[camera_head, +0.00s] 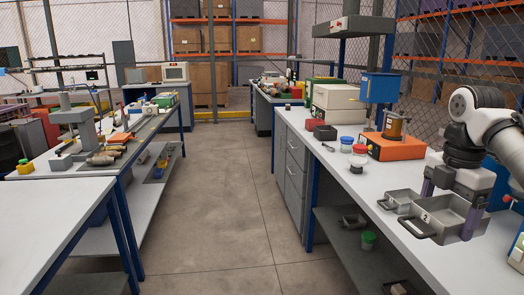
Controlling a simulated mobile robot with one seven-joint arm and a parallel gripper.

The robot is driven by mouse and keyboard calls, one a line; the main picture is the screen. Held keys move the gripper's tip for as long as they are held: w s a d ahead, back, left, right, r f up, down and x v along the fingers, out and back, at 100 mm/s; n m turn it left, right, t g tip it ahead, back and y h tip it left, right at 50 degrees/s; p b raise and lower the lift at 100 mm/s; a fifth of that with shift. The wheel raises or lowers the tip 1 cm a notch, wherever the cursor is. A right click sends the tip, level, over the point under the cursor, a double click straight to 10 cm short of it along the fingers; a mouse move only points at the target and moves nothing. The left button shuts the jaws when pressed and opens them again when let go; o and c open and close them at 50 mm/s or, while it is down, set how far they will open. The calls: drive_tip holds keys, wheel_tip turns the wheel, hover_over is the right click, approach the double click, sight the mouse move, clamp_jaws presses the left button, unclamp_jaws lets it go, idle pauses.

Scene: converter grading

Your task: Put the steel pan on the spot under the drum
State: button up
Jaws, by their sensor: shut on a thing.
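A grey metal pan (452,232) with a front handle and a "2" mark is at the right bench's front edge. My gripper (449,210) comes down over it with one purple finger at each side, shut on it. I cannot tell whether the pan touches the bench. A second, smaller grey pan (398,201) is just left of it. A copper-coloured cylinder (395,125), perhaps the drum, stands on an orange unit (394,146) farther back. I cannot make out a marked spot under it.
The right bench (365,188) also carries blue-lidded (346,142) and red-lidded (360,149) jars, a dark tray (325,132) and a blue box (380,88) up high. A dark jar (356,166) stands near the edge. The aisle floor (210,190) is clear.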

drive_tip(key=shift+s+a, duration=0.15)
drive_tip(key=shift+s+a+f, duration=0.15)
drive_tip(key=shift+f, duration=0.1)
drive_tip(key=w+a+f+m, duration=0.3)
drive_tip(key=f+m, duration=0.1)
drive_tip(key=f, duration=0.9)
drive_tip(key=w+a+f+m, duration=0.2)
drive_tip(key=a+f+m, duration=0.15)
drive_tip(key=f, duration=0.85)
drive_tip(key=w+a+f+m, duration=0.3)
drive_tip(key=f+m, duration=0.2)
drive_tip(key=f, duration=0.8)
drive_tip(key=s+a+f+m, duration=0.2)
drive_tip(key=a+f+m, duration=0.1)
drive_tip(key=a+f, duration=0.8)
drive_tip(key=s+a+f+m, duration=0.3)
drive_tip(key=a+f, duration=0.8)
drive_tip(key=a, duration=0.7)
drive_tip(key=shift+a+m, duration=0.25)
drive_tip(key=shift+m, duration=0.4)
drive_tip(key=shift+f, duration=0.1)
